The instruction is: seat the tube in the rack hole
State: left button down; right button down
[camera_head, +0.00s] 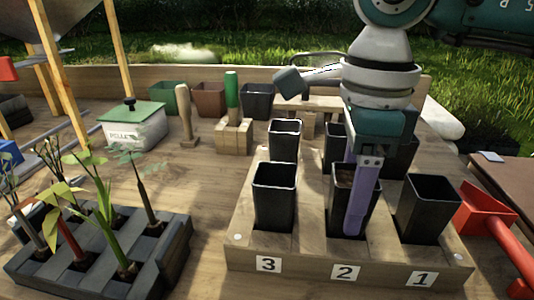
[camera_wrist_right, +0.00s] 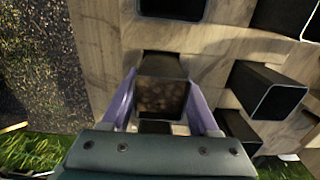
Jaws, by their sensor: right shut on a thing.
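My right gripper (camera_head: 356,198) reaches down from the upper right, its purple fingers shut on a black square tube (camera_head: 340,207). The tube stands roughly upright at the front middle position of the wooden rack (camera_head: 303,248), behind label 2. In the right wrist view the tube (camera_wrist_right: 162,98) sits between both fingers, with brown soil inside. Its lower end is at the hole, but I cannot tell how deep it sits. Black tubes stand at positions 3 (camera_head: 273,205) and 1 (camera_head: 425,215). My left gripper is not in view.
More black tubes (camera_head: 285,140) stand in the rack's back row, partly behind my arm. A dark tray with seedlings (camera_head: 165,250) is at the left front. A red scoop (camera_head: 485,212) lies right of the rack. A dibber (camera_head: 186,118) and pots stand behind.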

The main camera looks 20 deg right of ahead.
jog(key=shift+f, duration=0.2)
dwell(0.4)
jog(key=shift+f+b, duration=0.2)
jog(key=shift+b, duration=0.35)
dwell(0.9)
jog(key=shift+c, duration=0.3)
grip_release()
jog(key=shift+r, duration=0.1)
jog(key=shift+r+p, duration=1.5)
jog(key=shift+r, duration=0.35)
jog(key=shift+r+p, duration=1.8)
jog(key=shift+r, duration=0.8)
